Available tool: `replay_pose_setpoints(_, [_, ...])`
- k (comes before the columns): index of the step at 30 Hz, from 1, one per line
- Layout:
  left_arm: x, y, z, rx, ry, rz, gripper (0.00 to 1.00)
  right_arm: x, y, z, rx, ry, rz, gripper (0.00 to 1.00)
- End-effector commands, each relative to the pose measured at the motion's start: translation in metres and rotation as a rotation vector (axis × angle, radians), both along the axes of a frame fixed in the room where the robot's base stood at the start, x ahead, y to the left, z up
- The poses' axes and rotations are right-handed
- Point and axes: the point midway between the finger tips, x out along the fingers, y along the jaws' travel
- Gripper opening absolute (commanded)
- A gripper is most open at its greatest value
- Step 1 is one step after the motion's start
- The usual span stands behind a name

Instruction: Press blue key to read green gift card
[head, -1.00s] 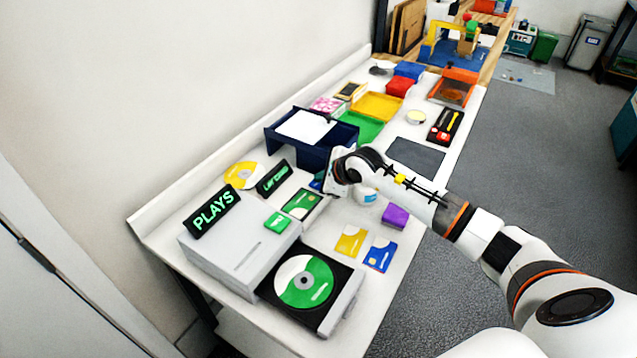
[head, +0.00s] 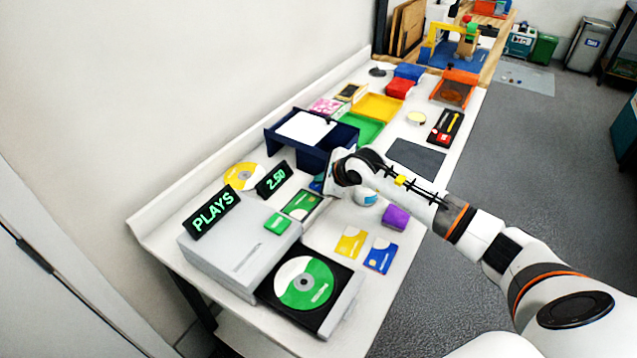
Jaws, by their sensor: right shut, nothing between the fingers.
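The green gift card (head: 300,204) lies flat on the card reader, just in front of its small black display (head: 274,179). The display reads 2.50 in green. A blue key (head: 316,184) shows in part behind the card, beside my right gripper. My right gripper (head: 326,190) is shut and empty, pointing down at the blue key. Its hand hides part of the key, so I cannot tell whether the fingertips touch it. My left gripper is not in view.
A grey disc player (head: 240,258) with a PLAYS sign (head: 213,212) has its tray out, holding a green-and-white disc (head: 303,284). Yellow (head: 350,241) and blue (head: 381,255) cards and a purple block (head: 395,217) lie nearby. A navy stand (head: 312,156) is close behind my gripper.

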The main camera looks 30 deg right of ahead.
Motion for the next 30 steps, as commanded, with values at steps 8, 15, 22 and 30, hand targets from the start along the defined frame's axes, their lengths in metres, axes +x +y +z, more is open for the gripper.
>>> replay_pose_setpoints(8, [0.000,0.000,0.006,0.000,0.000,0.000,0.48,0.000,0.000,0.013,0.001,-0.001,0.001,0.00])
replay_pose_setpoints(15, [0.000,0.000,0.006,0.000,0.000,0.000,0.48,0.000,0.000,0.013,0.001,-0.001,0.001,0.00])
replay_pose_setpoints(22, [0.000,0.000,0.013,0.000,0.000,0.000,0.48,0.001,0.000,0.025,0.000,-0.001,0.000,0.00])
replay_pose_setpoints(30, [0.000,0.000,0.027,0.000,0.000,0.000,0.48,0.000,0.000,0.052,-0.001,-0.002,0.001,0.00])
